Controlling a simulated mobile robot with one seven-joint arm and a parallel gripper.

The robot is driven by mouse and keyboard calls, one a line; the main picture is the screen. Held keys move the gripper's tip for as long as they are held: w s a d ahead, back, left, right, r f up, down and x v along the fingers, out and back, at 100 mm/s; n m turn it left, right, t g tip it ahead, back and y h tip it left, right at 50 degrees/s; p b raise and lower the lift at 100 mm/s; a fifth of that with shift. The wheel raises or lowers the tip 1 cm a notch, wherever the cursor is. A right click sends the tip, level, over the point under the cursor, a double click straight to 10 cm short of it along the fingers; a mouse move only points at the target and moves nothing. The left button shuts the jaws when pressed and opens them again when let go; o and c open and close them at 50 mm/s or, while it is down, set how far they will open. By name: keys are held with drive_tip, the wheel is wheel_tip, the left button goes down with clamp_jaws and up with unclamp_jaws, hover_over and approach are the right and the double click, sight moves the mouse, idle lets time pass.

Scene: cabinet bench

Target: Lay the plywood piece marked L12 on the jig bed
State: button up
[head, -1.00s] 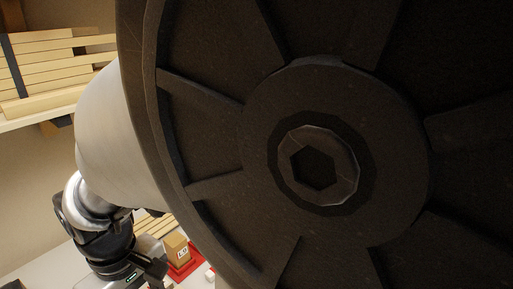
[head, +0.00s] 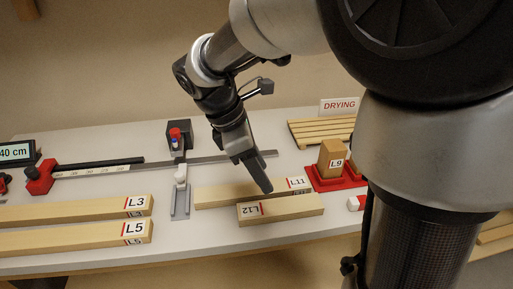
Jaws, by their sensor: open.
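The plywood piece L12 (head: 295,207) lies flat on the bench, its label upside down in the head view. A longer piece labelled L11 (head: 225,194) lies right behind it. My gripper (head: 267,189) points down over L11, close behind L12, open and holding nothing. The fingers overlap in this view, so the gap between them and any contact with L11 are hard to tell. Which surface is the jig bed is not clear. A grey grooved metal fixture (head: 181,203) stands left of L11, and a red fixture (head: 351,180) to the right holds an upright block labelled L9 (head: 331,158).
Pieces L3 (head: 75,210) and L5 (head: 75,239) lie at the left. A long rail (head: 215,159) with a red clamp (head: 41,177) runs behind, beside a "40 cm" display (head: 16,152). Slats (head: 315,131) lie by the DRYING sign (head: 339,106). My arm hides the right side.

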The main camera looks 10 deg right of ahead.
drive_tip(key=b, duration=0.2)
hover_over(280, 205)
drive_tip(key=a, duration=0.2)
drive_tip(key=f, duration=0.7)
drive_tip(key=shift+a, duration=0.2)
drive_tip(key=b+x, duration=0.1)
drive_tip(key=x, duration=0.4)
drive_tip(key=shift+s+a, duration=0.1)
drive_tip(key=shift+a, duration=0.05)
drive_tip(key=shift+c, duration=0.5)
drive_tip(key=c, duration=0.9)
drive_tip(key=shift+o, duration=0.2)
drive_tip(key=shift+r, duration=0.1)
